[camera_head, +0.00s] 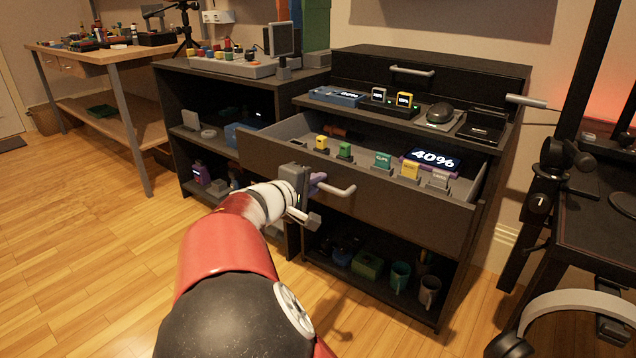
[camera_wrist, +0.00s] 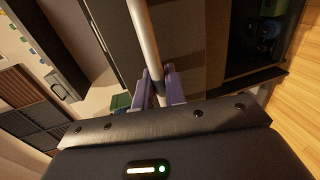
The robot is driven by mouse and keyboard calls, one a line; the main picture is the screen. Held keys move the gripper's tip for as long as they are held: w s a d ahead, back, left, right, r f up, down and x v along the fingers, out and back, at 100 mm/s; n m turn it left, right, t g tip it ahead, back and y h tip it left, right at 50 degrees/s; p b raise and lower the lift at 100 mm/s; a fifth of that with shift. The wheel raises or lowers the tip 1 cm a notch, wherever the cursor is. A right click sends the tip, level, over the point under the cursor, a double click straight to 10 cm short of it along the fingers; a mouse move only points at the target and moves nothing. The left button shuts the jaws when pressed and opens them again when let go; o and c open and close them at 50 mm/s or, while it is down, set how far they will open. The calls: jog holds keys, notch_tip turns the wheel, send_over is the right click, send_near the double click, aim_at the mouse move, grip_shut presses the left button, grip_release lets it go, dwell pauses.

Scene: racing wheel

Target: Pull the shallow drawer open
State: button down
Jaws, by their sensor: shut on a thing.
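The shallow drawer (camera_head: 400,205) is in the dark cabinet and stands out from its front, so its inside shows in the head view. Its silver bar handle (camera_head: 337,190) runs across the drawer front. My gripper (camera_head: 312,188) is at the left part of this handle, in front of the drawer. In the wrist view the two purple fingers of my gripper (camera_wrist: 158,87) are shut on the silver handle bar (camera_wrist: 146,42), one on each side. The left end of the handle is hidden by my gripper in the head view.
A shelf unit (camera_head: 205,110) stands left. Cups (camera_head: 400,276) sit on the shelf below. A black rig (camera_head: 560,200) stands right. The wooden floor (camera_head: 100,260) at left is clear.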

jog(key=shift+d, duration=0.1)
jog(key=c, duration=1.8)
grip_release()
jog(key=v, duration=0.8)
jog(key=shift+f, duration=0.1)
